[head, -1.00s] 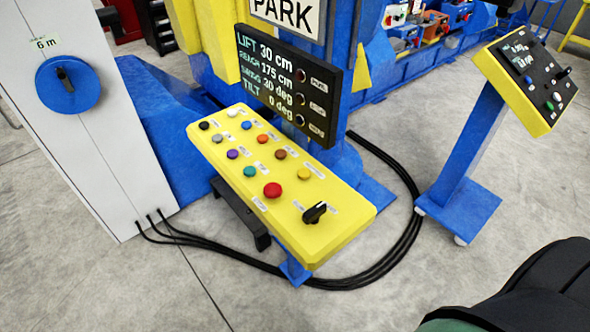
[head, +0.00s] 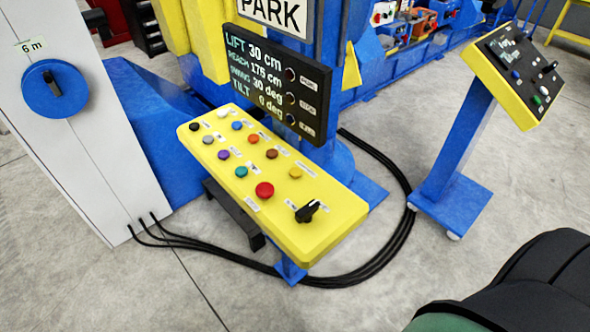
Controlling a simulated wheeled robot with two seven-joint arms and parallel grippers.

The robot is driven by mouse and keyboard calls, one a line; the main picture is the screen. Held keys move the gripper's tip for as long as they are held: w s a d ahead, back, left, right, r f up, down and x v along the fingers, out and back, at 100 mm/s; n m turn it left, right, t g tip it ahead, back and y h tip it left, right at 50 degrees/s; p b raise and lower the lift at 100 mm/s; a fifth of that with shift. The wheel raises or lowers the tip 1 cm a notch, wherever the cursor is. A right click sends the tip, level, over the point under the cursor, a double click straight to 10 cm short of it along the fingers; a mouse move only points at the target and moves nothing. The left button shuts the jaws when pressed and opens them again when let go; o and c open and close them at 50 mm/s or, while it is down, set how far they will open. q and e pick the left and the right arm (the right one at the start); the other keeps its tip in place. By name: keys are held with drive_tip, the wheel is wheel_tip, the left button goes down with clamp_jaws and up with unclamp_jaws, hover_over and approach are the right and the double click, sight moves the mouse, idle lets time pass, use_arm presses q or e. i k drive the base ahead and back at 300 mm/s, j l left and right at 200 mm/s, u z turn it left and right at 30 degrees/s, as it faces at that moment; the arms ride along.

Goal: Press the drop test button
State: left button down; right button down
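A yellow control box (head: 236,207) stands low in the middle of the head view. It carries several coloured buttons: black (head: 195,127), white (head: 222,113), blue (head: 237,125), orange (head: 252,139), grey (head: 208,139), purple (head: 223,155), brown (head: 271,154), teal (head: 241,172), yellow (head: 295,173) and a larger red one (head: 264,190). A black rotary knob (head: 307,211) sits at its near end. The button labels are too small to read, so I cannot tell which one is the drop test button. Neither gripper is in view.
A black display (head: 277,82) above the box lists lift, reach, swing and tilt. A grey cabinet (head: 95,150) with a blue dial (head: 55,89) stands left. A second yellow-edged panel (head: 515,75) stands right on a blue post. Black cables (head: 390,235) loop across the floor.

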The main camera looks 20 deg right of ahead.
sight(295, 172)
drive_tip(key=j+z, duration=0.25)
drive_tip(key=z, duration=0.15)
drive_tip(key=k+j+z, duration=0.1)
drive_tip(key=z, duration=0.3)
drive_tip(key=k+j+z, duration=0.1)
drive_tip(key=j+z, duration=0.3)
drive_tip(key=k+j+z, duration=0.1)
drive_tip(key=z, duration=0.3)
drive_tip(key=k+j+z, duration=0.2)
drive_tip(key=k+j, duration=0.4)
drive_tip(key=k, duration=0.15)
